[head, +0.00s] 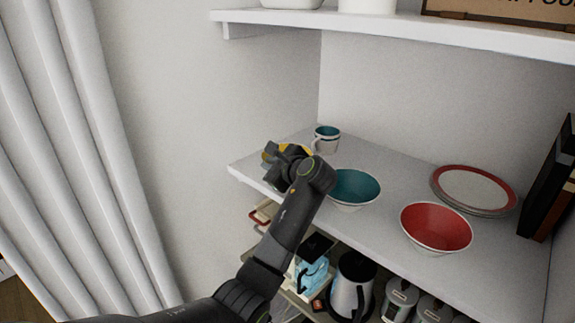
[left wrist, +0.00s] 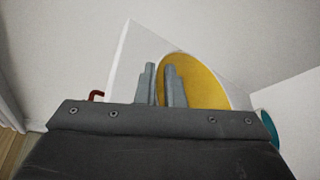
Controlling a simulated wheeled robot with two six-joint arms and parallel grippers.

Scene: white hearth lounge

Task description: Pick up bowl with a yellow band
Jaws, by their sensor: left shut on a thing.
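The yellow bowl (head: 296,149) is at the left end of the white shelf in the head view, mostly hidden behind my left gripper (head: 272,153). In the left wrist view the bowl's yellow inside (left wrist: 196,82) shows to the right of the fingers. My left gripper (left wrist: 162,85) is shut on the bowl's left rim there, one finger in front of the yellow inside. I cannot tell whether the bowl touches the shelf. My right gripper is in neither view.
On the shelf (head: 385,172) stand a mug (head: 326,140), a teal bowl (head: 354,187), a red bowl (head: 436,228) and red-rimmed plates (head: 474,190). An upper shelf (head: 420,30) hangs above. A kettle (head: 352,288) and canisters stand below. A curtain (head: 75,150) hangs at left.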

